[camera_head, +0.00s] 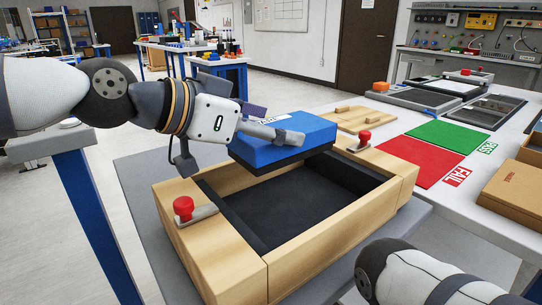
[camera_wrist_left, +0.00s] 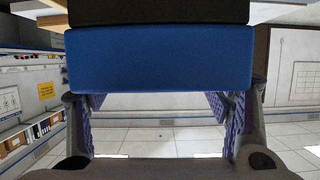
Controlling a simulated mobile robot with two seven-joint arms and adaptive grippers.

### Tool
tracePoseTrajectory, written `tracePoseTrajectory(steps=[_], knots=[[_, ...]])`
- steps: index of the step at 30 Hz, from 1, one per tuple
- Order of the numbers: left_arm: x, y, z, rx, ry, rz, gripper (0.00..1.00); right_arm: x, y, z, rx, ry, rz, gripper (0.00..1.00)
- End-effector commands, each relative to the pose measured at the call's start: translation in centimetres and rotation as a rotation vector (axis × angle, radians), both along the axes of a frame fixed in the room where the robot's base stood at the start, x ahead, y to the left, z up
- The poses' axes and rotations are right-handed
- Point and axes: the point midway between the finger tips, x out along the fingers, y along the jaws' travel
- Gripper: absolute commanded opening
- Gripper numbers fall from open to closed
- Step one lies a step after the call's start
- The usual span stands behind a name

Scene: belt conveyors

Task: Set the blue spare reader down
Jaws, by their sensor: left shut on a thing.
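The blue spare reader (camera_head: 285,137), a blue block with a black underside, is between the fingers of my left gripper (camera_head: 272,124). The gripper is shut on it. In the left wrist view the reader (camera_wrist_left: 160,60) fills the upper middle, between the two purple-padded fingers (camera_wrist_left: 160,105). In the head view it is over the far end of a wooden frame (camera_head: 230,255) with a black-lined recess. It hides part of the far rim. It looks raised, but the exact gap below it is unclear. The visible recess floor (camera_head: 290,205) is empty. My right gripper is out of view.
Red-knobbed clamps (camera_head: 184,208) (camera_head: 364,138) sit on the frame's left and far right rim. A bench on the right holds a red FAIL mat (camera_head: 418,160), a green PASS mat (camera_head: 446,138), a wooden board (camera_head: 362,118) and a cardboard box (camera_head: 508,190). My right arm occupies the lower right.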

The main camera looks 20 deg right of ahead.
Motion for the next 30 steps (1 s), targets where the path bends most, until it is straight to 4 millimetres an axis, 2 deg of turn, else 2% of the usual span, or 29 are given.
tracePoseTrajectory(steps=[6,12,19,30], knots=[[1.3,-0.6,-1.5,-0.004,-0.002,0.001,0.28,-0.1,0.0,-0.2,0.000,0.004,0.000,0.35],[1.4,-0.6,-4.6,-0.001,-0.002,0.001,0.28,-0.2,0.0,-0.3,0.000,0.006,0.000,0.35],[1.4,-0.6,-4.6,-0.003,-0.005,0.001,0.28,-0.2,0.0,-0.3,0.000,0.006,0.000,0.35],[1.4,-0.6,-5.8,-0.002,-0.003,0.000,0.28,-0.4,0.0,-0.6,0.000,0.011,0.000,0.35]])
